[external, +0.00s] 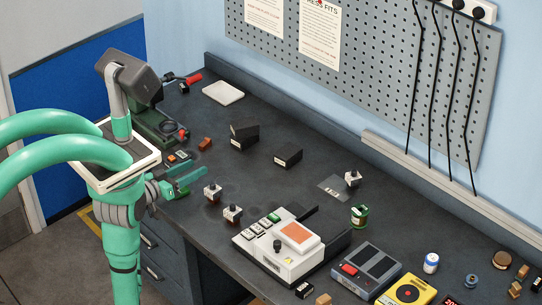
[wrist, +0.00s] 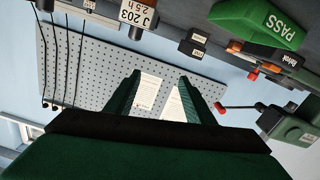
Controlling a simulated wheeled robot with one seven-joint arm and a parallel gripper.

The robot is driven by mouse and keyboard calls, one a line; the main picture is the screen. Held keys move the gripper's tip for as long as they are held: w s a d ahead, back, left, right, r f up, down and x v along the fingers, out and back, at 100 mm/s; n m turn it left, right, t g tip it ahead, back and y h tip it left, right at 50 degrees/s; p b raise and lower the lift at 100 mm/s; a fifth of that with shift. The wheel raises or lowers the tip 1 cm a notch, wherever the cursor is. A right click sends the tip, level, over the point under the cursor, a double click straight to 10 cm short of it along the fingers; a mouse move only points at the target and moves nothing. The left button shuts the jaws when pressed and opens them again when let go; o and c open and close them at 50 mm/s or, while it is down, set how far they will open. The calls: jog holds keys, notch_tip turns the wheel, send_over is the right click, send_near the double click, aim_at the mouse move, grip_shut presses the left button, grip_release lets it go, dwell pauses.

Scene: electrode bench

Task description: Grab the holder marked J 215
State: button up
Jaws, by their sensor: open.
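In the wrist view a white label reading J 203, 2.5 h (wrist: 137,13) shows at the top edge. I cannot read J 215 anywhere. My gripper (external: 203,171) is open and empty over the left end of the bench, left of the nearest holder; its two green fingers (wrist: 160,78) point toward the pegboard in the wrist view.
A white device with an orange panel (external: 297,233) stands at the bench middle, with a blue-grey unit (external: 366,268) and a yellow one (external: 408,292) to its right. Dark boxes (external: 288,155) stand farther back. A green PASS block (wrist: 262,22) is near in the wrist view.

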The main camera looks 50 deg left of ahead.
jog(key=d+m+g+h, duration=0.3)
jog(key=d+m+h, duration=0.3)
jog(key=d, duration=0.3)
jog(key=m+g+h, duration=0.2)
jog(key=m+g, duration=0.1)
jog(key=g, duration=0.1)
send_near(236, 207)
jog(key=shift+w+d+r, duration=0.2)
jog(key=shift+w, duration=0.25)
jog(key=shift+w+d+r, duration=0.2)
jog(key=shift+w, duration=0.2)
jog(key=shift+s+d+f+m+h, duration=0.2)
jog(key=shift+s+d+m+h, duration=0.1)
jog(key=shift+d+m, duration=0.25)
jog(key=x, duration=1)
jog(key=shift+w+d+f, duration=0.1)
jog(key=shift+d+f, duration=0.05)
jog(key=shift+f, duration=0.2)
grip_shut()
jog(key=shift+f, duration=0.1)
